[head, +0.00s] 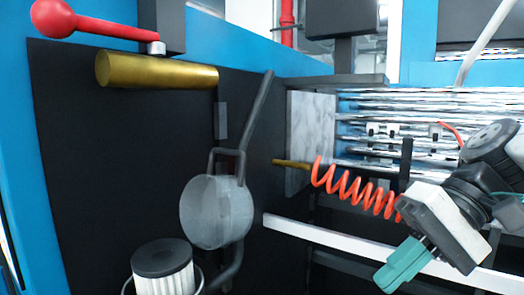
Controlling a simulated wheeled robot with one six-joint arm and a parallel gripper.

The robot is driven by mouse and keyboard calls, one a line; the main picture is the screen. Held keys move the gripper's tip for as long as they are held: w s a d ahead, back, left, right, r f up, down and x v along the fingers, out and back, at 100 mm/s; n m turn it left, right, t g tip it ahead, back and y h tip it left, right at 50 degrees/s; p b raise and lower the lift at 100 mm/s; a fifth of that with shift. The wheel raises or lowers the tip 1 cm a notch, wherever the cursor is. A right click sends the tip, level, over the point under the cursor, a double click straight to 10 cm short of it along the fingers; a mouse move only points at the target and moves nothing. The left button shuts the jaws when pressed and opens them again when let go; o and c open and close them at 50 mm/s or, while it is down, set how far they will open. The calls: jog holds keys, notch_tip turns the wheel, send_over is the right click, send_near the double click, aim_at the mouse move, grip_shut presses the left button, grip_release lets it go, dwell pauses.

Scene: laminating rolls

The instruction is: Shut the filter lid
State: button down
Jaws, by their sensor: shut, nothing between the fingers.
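A white pleated filter (164,280) with a black cap stands at the lower left, with a thin rim (127,287) around it. A round, translucent grey lid (212,213) stands steeply tilted above and right of the filter, so the lid is open. A dark bar frame shows at its top and a dark curved arm at its lower right. How they join is unclear. My gripper (393,277) has teal fingers, is shut and empty, and points down and left at the lower right, well apart from the lid.
A coiled red hose (355,190) hangs between a brass nozzle and my arm's area. A white rail (320,238) runs between lid and gripper. A long dark lever (257,110) rises above the lid. A brass cylinder (158,71) and red-knobbed handle (100,27) sit upper left; shiny rollers (375,147) lie behind.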

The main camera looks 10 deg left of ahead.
jog(key=w+a+r+n+g+y, duration=0.35)
jog(key=w+a+r+y, duration=0.5)
jog(key=w+r, duration=0.4)
send_near(225, 151)
jog(key=w+a, duration=0.3)
jog(key=a, duration=0.1)
jog(key=s, duration=0.1)
jog(key=s+a+m, duration=0.1)
jog(key=s, duration=0.1)
jog(key=shift+a+g, duration=0.25)
jog(key=shift+s+a, duration=0.2)
jog(key=shift+s, duration=0.25)
